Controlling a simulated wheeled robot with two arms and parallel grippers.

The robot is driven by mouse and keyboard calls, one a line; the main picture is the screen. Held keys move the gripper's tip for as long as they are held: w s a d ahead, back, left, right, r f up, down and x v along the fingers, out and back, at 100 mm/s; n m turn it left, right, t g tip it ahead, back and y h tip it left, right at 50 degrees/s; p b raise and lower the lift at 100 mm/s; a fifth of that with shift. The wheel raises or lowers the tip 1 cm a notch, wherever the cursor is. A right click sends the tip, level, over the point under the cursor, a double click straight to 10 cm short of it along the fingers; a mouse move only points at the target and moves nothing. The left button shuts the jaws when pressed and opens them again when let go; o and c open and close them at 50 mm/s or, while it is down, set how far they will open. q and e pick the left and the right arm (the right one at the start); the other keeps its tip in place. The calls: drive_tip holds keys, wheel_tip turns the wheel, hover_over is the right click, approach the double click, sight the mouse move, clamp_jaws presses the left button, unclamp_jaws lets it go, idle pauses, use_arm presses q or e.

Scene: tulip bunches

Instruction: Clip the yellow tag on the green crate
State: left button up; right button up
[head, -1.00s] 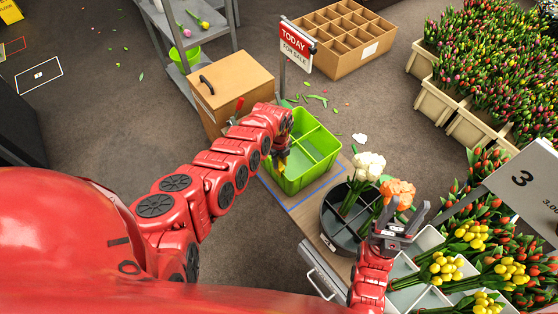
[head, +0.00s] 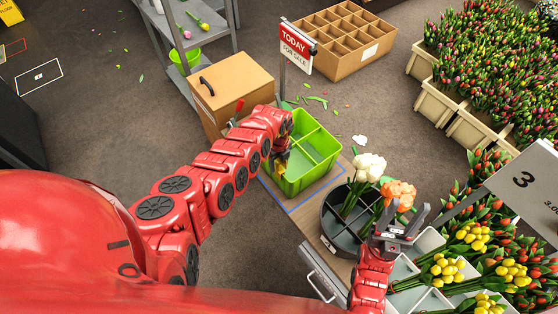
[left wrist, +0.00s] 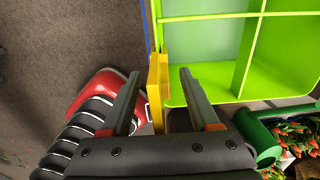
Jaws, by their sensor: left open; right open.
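The green crate (head: 318,160) stands on the table, with dividers inside and no flowers seen in it. In the left wrist view its interior (left wrist: 205,55) fills the upper right. The yellow tag (left wrist: 158,92) stands upright at the crate's left wall, seen nearly edge-on. It lies between the two fingers of my left gripper (left wrist: 157,88), which is open with a gap on both sides of the tag. Whether the tag grips the rim is hard to tell. In the head view my left gripper (head: 281,160) hangs at the crate's left side. My right gripper (head: 405,214) is open and empty, fingers up.
A round dark bucket (head: 336,228) holds white and orange flowers beside the crate. A cardboard box (head: 233,88) and a "TODAY" sign (head: 296,47) stand behind the crate. White bins (head: 428,243) with yellow tulips lie at the right. A green cylinder (left wrist: 258,140) shows near my left gripper.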

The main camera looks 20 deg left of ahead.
use_arm(q)
wheel_tip(320, 180, up, 9)
drive_tip(key=p, duration=0.3)
drive_tip(key=shift+w, duration=0.1)
wheel_tip(320, 180, up, 8)
drive_tip(key=shift+r+b, duration=0.2)
drive_tip(key=shift+b, duration=0.1)
